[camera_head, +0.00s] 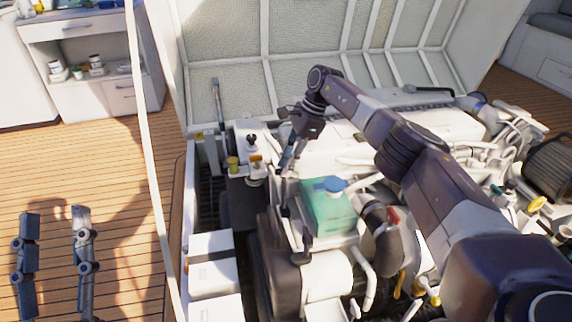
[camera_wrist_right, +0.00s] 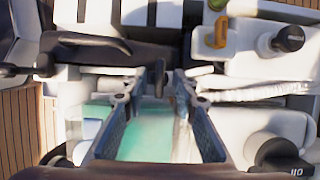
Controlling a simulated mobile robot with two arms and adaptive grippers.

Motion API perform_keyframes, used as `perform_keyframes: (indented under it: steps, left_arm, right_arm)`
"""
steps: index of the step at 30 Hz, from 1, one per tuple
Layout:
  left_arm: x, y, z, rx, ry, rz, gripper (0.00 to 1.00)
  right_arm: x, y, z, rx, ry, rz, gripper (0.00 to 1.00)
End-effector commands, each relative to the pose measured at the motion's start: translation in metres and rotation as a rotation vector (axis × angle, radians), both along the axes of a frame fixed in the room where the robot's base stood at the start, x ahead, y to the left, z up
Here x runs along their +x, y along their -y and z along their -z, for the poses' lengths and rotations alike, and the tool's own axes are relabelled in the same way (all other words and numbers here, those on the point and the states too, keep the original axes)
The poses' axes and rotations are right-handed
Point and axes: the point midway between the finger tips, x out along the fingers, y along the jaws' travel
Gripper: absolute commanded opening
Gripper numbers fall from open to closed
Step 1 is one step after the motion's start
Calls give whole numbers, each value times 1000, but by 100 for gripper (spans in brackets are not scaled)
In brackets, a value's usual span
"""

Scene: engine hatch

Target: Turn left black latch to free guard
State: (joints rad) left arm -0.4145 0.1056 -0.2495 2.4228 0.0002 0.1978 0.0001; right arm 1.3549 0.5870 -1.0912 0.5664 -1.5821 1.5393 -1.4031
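A black upright latch (camera_head: 307,241) stands beside the dark guard-like cover (camera_head: 279,252) on the engine, below the green tank (camera_head: 328,207). A dark lever in the right wrist view (camera_wrist_right: 86,41) may be the same latch; I cannot be sure. My right gripper (camera_head: 291,161) points down above the engine, left of and above the green tank and apart from the latch. In the right wrist view its fingertips (camera_wrist_right: 169,78) have a narrow gap with nothing clearly held. My left gripper (camera_head: 54,230) is open and empty at the lower left, over the floor.
A black knob (camera_head: 252,141) and a yellow part (camera_head: 233,163) sit left of my right gripper. White boxes (camera_head: 212,279) line the left side. The raised hatch (camera_head: 228,92) stands behind. A pale post (camera_head: 148,150) rises between my left gripper and the engine.

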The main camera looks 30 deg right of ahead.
Motion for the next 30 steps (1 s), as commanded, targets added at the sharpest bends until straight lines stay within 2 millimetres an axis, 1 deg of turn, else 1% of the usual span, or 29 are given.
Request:
perform_keyframes:
  steps: [5,12,15,18,21,30]
  left_arm:
    - [0,0,0,0,1,0,40]
    - [0,0,0,0,1,0,40]
    - [0,0,0,0,1,0,40]
    - [0,0,0,0,1,0,40]
    - [0,0,0,1,1,-1,40]
    - [0,0,0,1,1,-1,40]
  right_arm:
    - [-2,12,-28,-1,4,2,26]
    - [-6,31,-76,0,5,3,26]
    - [-8,37,-90,-1,3,2,26]
    - [-9,41,-100,0,1,2,26]
    - [-10,43,-105,-1,2,0,26]
    - [-10,43,-107,0,1,0,26]
